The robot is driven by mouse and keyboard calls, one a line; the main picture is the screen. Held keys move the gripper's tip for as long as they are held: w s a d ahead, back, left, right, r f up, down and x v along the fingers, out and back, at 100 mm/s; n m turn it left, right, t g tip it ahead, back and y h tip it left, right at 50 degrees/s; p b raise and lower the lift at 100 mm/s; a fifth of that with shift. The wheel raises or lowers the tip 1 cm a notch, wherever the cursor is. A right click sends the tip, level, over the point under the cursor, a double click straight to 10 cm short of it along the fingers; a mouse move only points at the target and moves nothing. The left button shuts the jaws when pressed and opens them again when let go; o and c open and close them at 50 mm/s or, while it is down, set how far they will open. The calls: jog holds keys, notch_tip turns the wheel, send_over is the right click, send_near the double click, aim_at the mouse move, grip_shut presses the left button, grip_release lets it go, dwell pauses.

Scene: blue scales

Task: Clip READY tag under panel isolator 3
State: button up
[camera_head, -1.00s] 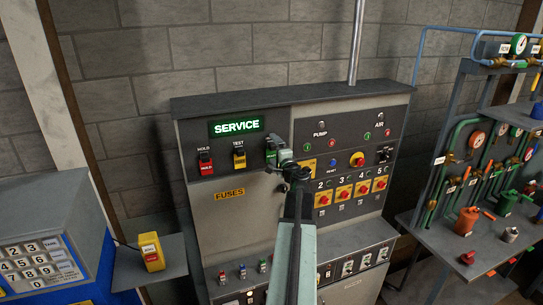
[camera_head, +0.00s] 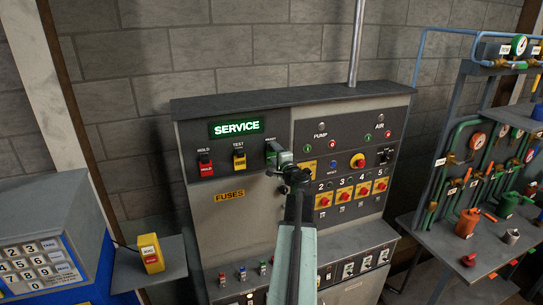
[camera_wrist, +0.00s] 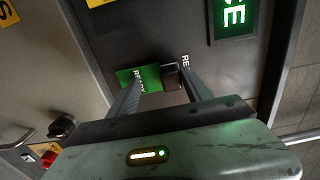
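The green READY tag (camera_wrist: 133,76) hangs on the control panel, and a black clip piece (camera_wrist: 172,76) sits at its label end. My gripper (camera_wrist: 161,76) is open in the wrist view, with one finger over the tag's green face and the other by the READY lettering. The black piece lies between the fingers; I cannot tell whether they touch it. In the head view my gripper (camera_head: 278,156) is in front of the READY position and hides most of the tag. Panel isolator 3 (camera_head: 344,194) is a red and yellow switch, lower right of my gripper.
The red HOLD tag (camera_head: 206,168) and yellow TEST tag (camera_head: 239,161) hang to the left. Isolators 2 (camera_head: 324,201), 4 (camera_head: 363,188) and 5 (camera_head: 380,185) flank isolator 3. A SERVICE display (camera_head: 237,127) glows above. A sloped desk (camera_head: 350,250) juts out below the panel.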

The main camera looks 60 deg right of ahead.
jog(key=shift+w, duration=0.1)
grip_shut()
jog(key=shift+s+a, duration=0.1)
jog(key=shift+s, duration=0.1)
dwell(1.0)
jog(key=v, duration=0.5)
jog(key=shift+s+a, duration=0.15)
jog(key=shift+s, duration=0.1)
dwell(0.7)
notch_tip(320, 180, down, 20)
jog(key=b, duration=2)
